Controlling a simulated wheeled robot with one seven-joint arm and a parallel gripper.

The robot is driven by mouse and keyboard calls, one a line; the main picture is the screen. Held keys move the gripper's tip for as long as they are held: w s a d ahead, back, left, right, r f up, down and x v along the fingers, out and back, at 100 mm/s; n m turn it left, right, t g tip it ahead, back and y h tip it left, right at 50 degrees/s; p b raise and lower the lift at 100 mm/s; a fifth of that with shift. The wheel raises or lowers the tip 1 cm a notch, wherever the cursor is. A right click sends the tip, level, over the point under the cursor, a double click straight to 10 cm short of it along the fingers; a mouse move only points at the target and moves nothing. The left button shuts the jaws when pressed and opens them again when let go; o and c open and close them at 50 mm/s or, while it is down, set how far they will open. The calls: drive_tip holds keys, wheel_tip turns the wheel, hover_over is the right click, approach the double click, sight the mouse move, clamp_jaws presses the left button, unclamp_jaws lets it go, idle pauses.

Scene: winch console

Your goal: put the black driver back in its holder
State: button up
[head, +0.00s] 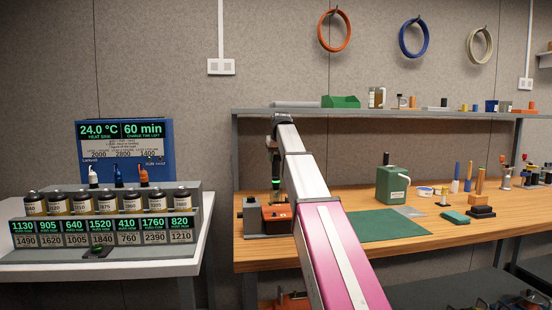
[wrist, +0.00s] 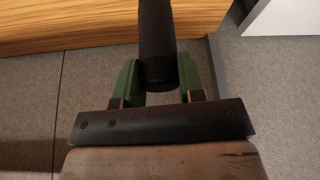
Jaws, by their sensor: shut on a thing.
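The black driver (wrist: 157,40) shows in the wrist view as a thick dark cylinder. It runs from the top edge down between the green finger pads. My gripper (wrist: 158,82) is shut on it, with one pad at each side. The driver's far end is beyond the top of that view. In the head view my arm reaches to the left end of the wooden bench, where its end points down; the driver and fingertips cannot be made out there. I cannot tell which thing is the driver's holder.
The wooden bench (head: 420,220) carries a green mat (head: 378,226), a green canister (head: 392,184) and several upright tools at right. A grey box (head: 250,216) stands at its left end. A white table (head: 190,252) with bottles and displays stands left, across a floor gap.

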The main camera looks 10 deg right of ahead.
sight(276, 164)
drive_tip(key=shift+f, duration=0.1)
drive_tip(key=shift+f, duration=1.1)
drive_tip(key=shift+f, duration=0.45)
drive_tip(key=o, duration=1.2)
